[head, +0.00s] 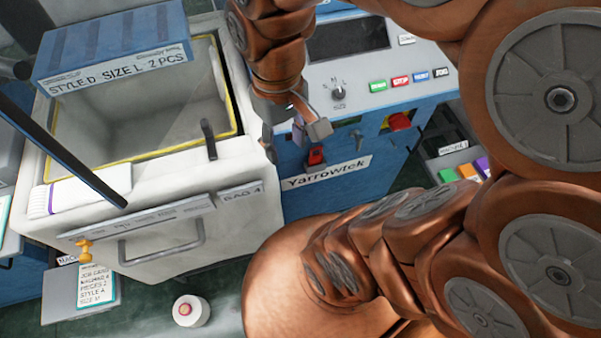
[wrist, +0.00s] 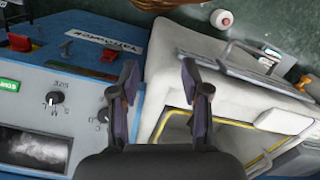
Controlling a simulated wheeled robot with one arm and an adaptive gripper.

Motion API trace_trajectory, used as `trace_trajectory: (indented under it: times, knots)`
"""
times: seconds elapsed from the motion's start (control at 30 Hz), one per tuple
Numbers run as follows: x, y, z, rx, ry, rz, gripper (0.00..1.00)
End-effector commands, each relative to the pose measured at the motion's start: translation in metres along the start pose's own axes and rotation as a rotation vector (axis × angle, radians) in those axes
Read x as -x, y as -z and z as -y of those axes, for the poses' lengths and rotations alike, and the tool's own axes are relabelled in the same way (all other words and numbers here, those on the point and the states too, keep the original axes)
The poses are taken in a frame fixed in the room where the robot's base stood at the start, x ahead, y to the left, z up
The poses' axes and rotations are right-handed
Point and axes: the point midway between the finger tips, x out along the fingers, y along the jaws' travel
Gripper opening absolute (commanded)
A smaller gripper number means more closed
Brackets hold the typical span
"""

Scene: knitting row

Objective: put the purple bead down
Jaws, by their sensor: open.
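I cannot make out a purple bead for certain in either view. My gripper (head: 296,138) hangs in front of the blue machine, close to the right edge of the white bin. In the wrist view my gripper (wrist: 160,78) has its two dark fingers spread apart, with nothing visible between them. Below the fingers lies the gap between the blue machine and the bin. A small purple piece (head: 483,165) sits in a tray at the right in the head view, beside orange and green pieces; its shape is too small to tell.
The white bin (head: 228,198) with a yellow-edged opening stands at left, a blue box (head: 112,45) on its rim. The blue machine (head: 375,150) has a knob, buttons and red levers. A white round item (head: 190,311) stands on the floor. My arm covers the right.

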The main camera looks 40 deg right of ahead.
Motion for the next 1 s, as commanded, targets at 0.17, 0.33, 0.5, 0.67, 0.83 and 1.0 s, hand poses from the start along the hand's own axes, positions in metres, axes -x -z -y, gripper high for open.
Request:
trace_trajectory:
  times: [0.17,0.33,0.5,0.67,0.83,1.0]
  knots:
    - [-0.030,-0.038,0.008,-0.012,-0.021,0.044,0.47]
    - [-0.040,-0.051,0.009,-0.020,-0.027,0.058,0.47]
    - [-0.040,-0.051,0.009,-0.021,-0.027,0.059,0.47]
    - [-0.040,-0.051,0.009,-0.021,-0.027,0.059,0.47]
    - [-0.040,-0.051,0.009,-0.021,-0.027,0.059,0.47]
    - [-0.040,-0.051,0.009,-0.020,-0.027,0.059,0.42]
